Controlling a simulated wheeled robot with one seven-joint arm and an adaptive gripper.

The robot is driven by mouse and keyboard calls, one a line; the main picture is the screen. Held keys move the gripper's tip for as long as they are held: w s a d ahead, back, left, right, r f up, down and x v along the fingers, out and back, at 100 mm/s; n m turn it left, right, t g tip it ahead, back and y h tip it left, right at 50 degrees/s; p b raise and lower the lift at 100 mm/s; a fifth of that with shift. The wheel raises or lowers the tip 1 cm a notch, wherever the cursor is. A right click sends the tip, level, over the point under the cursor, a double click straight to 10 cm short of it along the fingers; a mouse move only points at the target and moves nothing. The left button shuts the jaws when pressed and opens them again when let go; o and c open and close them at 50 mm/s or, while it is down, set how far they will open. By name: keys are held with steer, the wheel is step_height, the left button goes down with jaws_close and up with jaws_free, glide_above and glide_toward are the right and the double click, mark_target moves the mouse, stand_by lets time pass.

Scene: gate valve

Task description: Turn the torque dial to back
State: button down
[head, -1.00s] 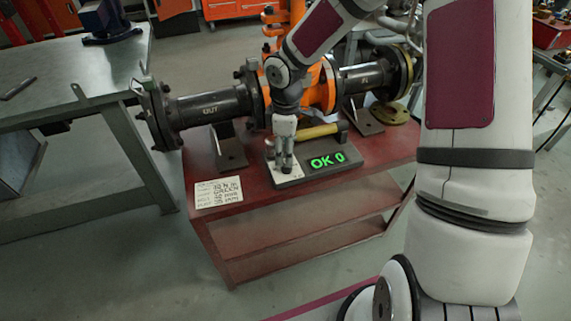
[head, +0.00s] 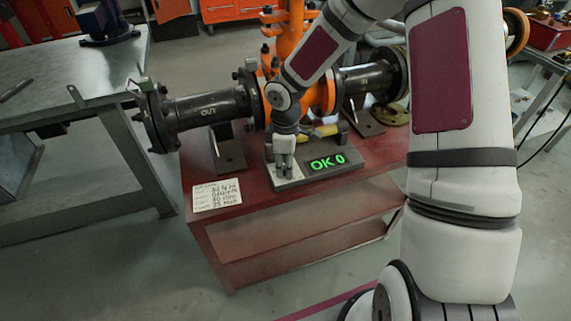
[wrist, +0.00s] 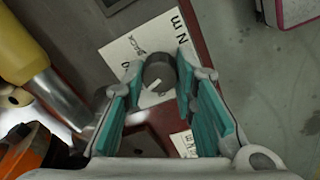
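The torque dial (wrist: 160,70) is a dark grey round knob with a pale mark on its side facing the wrist camera. It stands on a white plate (wrist: 127,52) with small printed lettering and "N m"; one small word lies to the dial's upper left. My gripper (wrist: 160,66) has its teal-padded fingers on both sides of the dial, with no clear gap at the tips. In the head view my gripper (head: 284,174) points down at the left end of the grey unit (head: 315,172) and hides the dial. The unit's display (head: 327,162) reads "OK 0" in green.
A yellow-handled tool (head: 322,131) lies just behind the unit. Behind it runs a flanged pipe (head: 205,108) with an orange valve (head: 322,88). A handwritten card (head: 217,195) lies front left on the red bench (head: 295,205). The bench's front edge is close.

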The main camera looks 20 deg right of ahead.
steer(key=shift+m, duration=0.3)
steer(key=m, duration=0.4)
steer(key=shift+b, duration=0.3)
steer(key=m, duration=0.5)
steer(key=shift+w, duration=0.1)
steer(key=m, duration=0.4)
steer(key=shift+b, duration=0.4)
steer(key=shift+m, duration=2.1)
steer(key=c, duration=1.3)
jaws_free()
